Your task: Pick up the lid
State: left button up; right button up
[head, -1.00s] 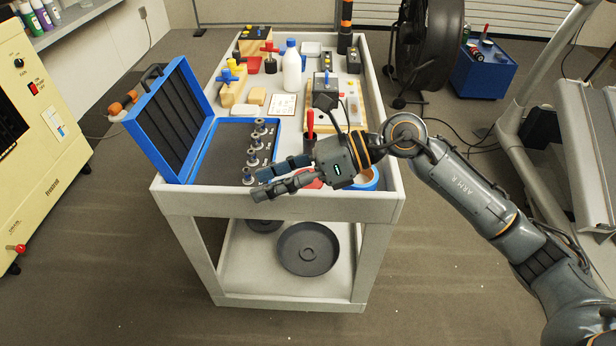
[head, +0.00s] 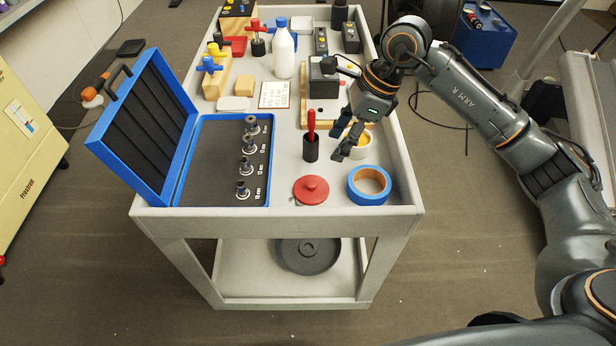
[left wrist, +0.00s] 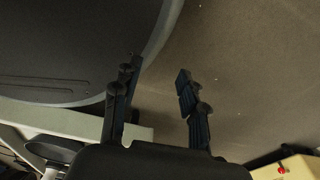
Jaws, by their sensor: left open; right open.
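A round red lid with a small knob (head: 311,188) lies flat near the front edge of the cart top in the head view. My right gripper (head: 346,146) is open and empty, pointing down behind and to the right of the lid, apart from it. It hangs over a small whitish cup with yellow inside (head: 358,146), partly hiding it. My left gripper is not in the head view. In the left wrist view my left gripper (left wrist: 158,84) is open and empty, with floor between its fingers.
A roll of blue tape (head: 369,199) lies right of the lid. A dark cup with a red-handled tool (head: 311,147) stands behind it. An open blue case (head: 182,200) with several sockets is at left. A white bottle (head: 284,54) stands farther back.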

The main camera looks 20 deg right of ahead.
send_near(312, 183)
jog(key=shift+w+a+f, duration=0.1)
jog(key=shift+w+f, duration=0.1)
jog(key=shift+f, duration=0.4)
jog(key=shift+w+a+f, duration=0.15)
jog(key=shift+f, duration=0.5)
jog(key=shift+w+a+f+p, duration=0.1)
jog(key=shift+f+p, duration=0.2)
jog(key=shift+a+f, duration=0.1)
jog(key=shift+f, duration=0.1)
jog(key=x, duration=0.2)
jog(key=p+x, duration=0.1)
jog(key=x, duration=0.1)
jog(key=shift+s+a+f, duration=0.1)
jog(key=shift+s+a, duration=0.15)
jog(key=shift+a+f, duration=0.1)
jog(key=shift+f, duration=0.1)
jog(key=shift+c, duration=0.4)
pick_arm(q)
jog(key=s, duration=0.1)
jog(key=s+r, duration=0.1)
jog(key=s, duration=0.1)
jog(key=shift+s+r, duration=0.1)
jog(key=shift+r, duration=0.25)
pick_arm(e)
jog(key=c, duration=1)
